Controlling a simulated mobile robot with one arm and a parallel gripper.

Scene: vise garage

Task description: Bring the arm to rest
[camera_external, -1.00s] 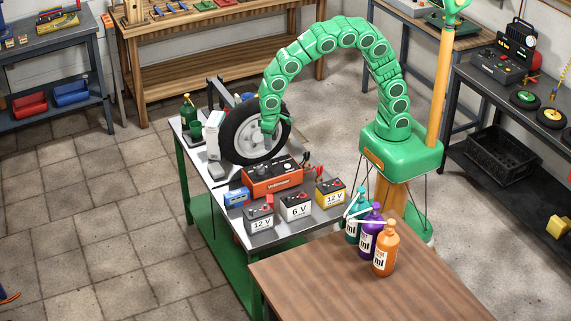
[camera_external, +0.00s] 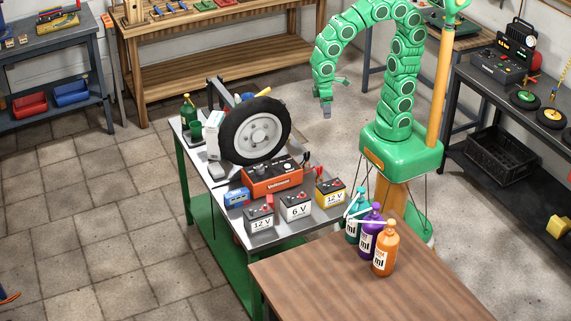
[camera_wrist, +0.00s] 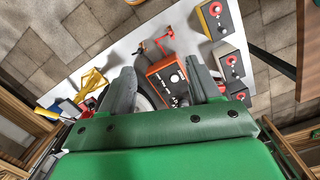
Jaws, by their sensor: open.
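My gripper (camera_external: 335,97) hangs in the air at the end of my green arm, to the right of the wheel and apart from the workbench. In the wrist view my gripper (camera_wrist: 163,85) shows two grey fingers spread apart with nothing held between them. My arm is raised and curled over, with its end pointing down. The wheel (camera_external: 258,132), a black tire on a light rim, stands upright on the metal workbench (camera_external: 285,228). In the wrist view it is mostly hidden behind my gripper.
An orange charger (camera_external: 272,179) and three batteries (camera_external: 296,206) stand on the workbench in front of the wheel. Several bottles (camera_external: 385,250) stand on the brown table (camera_external: 330,285). A dark crate (camera_external: 500,155) sits at the right. Open floor lies behind my gripper.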

